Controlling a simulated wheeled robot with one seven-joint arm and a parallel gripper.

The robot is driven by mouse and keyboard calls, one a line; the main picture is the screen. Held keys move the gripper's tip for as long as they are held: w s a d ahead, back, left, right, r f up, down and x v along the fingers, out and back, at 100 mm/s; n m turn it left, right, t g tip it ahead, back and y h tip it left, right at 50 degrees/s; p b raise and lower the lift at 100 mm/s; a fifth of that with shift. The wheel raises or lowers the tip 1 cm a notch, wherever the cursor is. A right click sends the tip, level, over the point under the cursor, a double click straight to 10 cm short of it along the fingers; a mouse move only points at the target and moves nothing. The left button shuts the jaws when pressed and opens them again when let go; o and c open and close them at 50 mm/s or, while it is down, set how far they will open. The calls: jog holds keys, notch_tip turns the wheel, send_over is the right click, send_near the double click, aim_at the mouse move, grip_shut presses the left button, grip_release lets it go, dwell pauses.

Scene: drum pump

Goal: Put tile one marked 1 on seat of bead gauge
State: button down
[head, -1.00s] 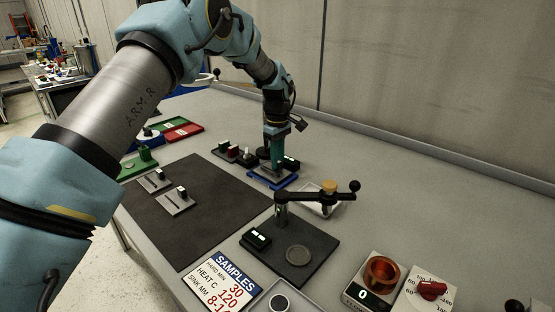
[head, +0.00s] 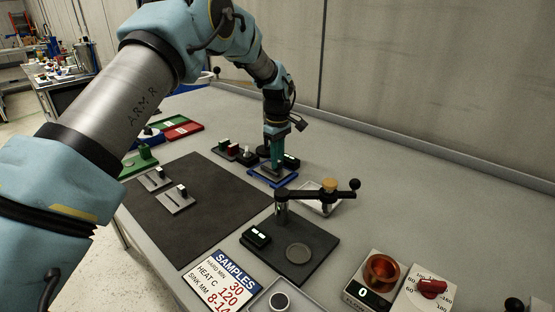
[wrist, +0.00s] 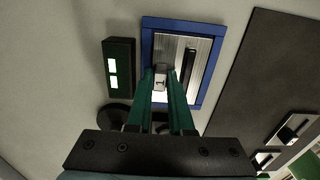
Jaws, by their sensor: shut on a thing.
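My gripper (wrist: 160,100) has its teal fingers shut on a small grey block marked 1 (wrist: 160,78). This block appears to be the grip of tile one (wrist: 201,62), a silver plate with a dark bar. The plate lies inside a blue-rimmed seat (wrist: 148,45); whether it rests fully on it or hangs just above, I cannot tell. A black box with two lit displays (wrist: 113,70) stands beside the seat, apparently the bead gauge. In the head view my gripper (head: 276,167) points down over the blue rim (head: 285,184), and its fingers hide most of the tile.
Two similar tiles (head: 155,180) (head: 179,199) lie on the dark mat (head: 215,220). A black stand with a lever arm (head: 325,195) is in front right of the seat. Small blocks (head: 233,152) stand close to its left. The bench behind the seat is clear.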

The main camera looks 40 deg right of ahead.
jog(key=shift+c, duration=2.3)
grip_release()
jog(key=shift+a, duration=0.1)
jog(key=shift+r+p, duration=2.45)
jog(key=shift+r, duration=1.6)
